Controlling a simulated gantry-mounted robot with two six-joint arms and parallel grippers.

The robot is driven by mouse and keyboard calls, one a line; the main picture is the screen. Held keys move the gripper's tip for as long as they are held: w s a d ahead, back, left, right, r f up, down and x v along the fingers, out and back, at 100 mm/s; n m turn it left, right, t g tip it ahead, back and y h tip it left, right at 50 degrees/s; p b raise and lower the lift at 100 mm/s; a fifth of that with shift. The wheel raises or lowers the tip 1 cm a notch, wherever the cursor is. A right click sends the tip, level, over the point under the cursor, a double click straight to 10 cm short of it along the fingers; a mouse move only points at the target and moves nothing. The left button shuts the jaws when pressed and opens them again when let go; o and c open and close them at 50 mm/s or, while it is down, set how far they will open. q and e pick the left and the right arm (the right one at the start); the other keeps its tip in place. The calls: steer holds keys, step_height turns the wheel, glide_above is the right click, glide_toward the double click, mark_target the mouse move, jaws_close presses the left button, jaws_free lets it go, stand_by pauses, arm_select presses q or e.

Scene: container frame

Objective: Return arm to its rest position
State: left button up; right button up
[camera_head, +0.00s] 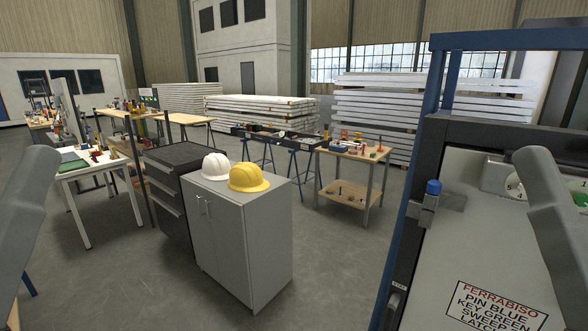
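A grey link of my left arm (28,205) rises at the left edge of the picture. A grey link of my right arm (556,215) crosses the right edge, in front of a grey panel (445,250) with a printed sign (497,304). Neither gripper shows in this view, so I cannot see whether they hold anything. Both arm links appear apart from the things around them, though the depth to the panel is hard to judge.
The panel sits in a blue frame (437,85) with a blue-tipped pin (433,187). A grey cabinet (245,245) bears a white helmet (216,165) and a yellow helmet (249,178). A workbench (370,158) and stacked boards stand behind. Bare floor (345,265) lies between cabinet and frame.

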step_height(320, 180, up, 38)
steer(key=p, duration=3.4)
steer(key=shift+y+p, duration=0.3)
steer(key=shift+p, duration=0.1)
